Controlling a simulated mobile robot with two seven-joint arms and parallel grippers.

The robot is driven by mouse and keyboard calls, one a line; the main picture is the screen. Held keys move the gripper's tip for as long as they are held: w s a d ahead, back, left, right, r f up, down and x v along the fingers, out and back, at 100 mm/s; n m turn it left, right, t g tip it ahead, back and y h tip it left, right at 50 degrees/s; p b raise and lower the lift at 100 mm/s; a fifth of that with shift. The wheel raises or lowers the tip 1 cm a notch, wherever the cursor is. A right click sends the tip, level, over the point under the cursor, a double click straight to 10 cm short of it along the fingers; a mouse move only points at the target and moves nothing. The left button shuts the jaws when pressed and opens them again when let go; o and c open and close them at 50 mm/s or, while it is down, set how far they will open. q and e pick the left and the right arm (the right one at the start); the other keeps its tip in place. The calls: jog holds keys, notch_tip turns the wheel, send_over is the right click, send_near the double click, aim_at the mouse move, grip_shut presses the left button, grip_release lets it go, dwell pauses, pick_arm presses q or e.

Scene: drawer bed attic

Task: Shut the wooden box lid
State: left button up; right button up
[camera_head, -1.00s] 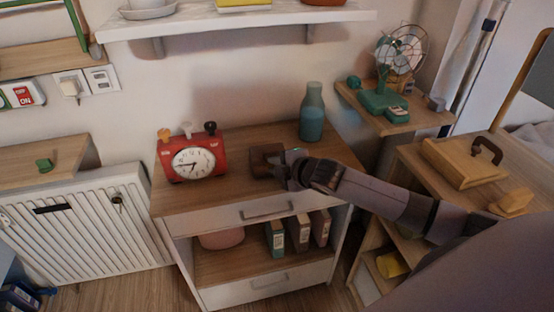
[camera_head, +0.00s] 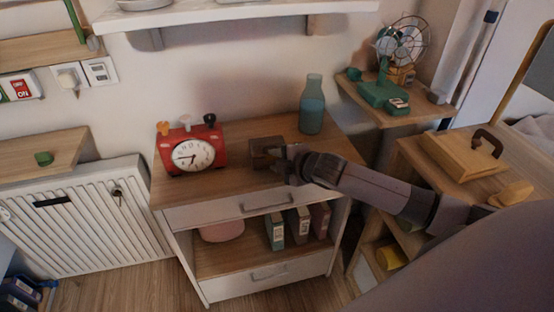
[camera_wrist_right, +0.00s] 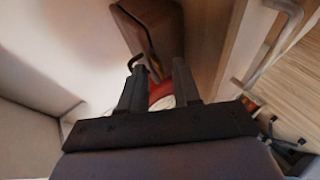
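The wooden box (camera_head: 262,153) is small and dark brown. It sits on top of the drawer cabinet, between the red clock and my right gripper. In the wrist view, the box (camera_wrist_right: 157,25) is beyond the fingers, with a dark seam between two brown parts; how far the lid stands open I cannot tell. My right gripper (camera_head: 284,160) is just right of the box, close to its front. In the wrist view, the fingers of the right gripper (camera_wrist_right: 158,88) are apart with nothing held between them. Contact with the box is not clear. My left gripper is out of view.
A red clock (camera_head: 191,150) stands left of the box and a teal bottle (camera_head: 312,108) behind it on the cabinet top (camera_head: 235,182). A wall shelf (camera_head: 235,14) hangs above.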

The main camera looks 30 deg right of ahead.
jog(key=a+v, duration=0.1)
jog(key=v, duration=0.5)
jog(key=shift+s+d, duration=0.3)
jog(key=shift+d, duration=0.15)
jog(key=shift+r, duration=0.1)
jog(key=s+a+f+m+p, duration=0.1)
jog(key=s+a+f+m, duration=0.2)
jog(key=s, duration=0.4)
jog(key=s+a+f+m+g+p, duration=0.1)
jog(key=s+a+f+m, duration=0.2)
jog(key=s+f+m, duration=0.2)
jog(key=s+a+f+m+p, duration=0.1)
jog(key=s+a+f+m, duration=0.2)
jog(key=s, duration=0.7)
notch_tip(320, 180, down, 2)
jog(key=m, duration=0.4)
jog(key=shift+s+a+g+p, duration=0.25)
jog(key=shift+g+p, duration=0.05)
jog(key=shift+p, duration=0.1)
jog(key=shift+f, duration=0.15)
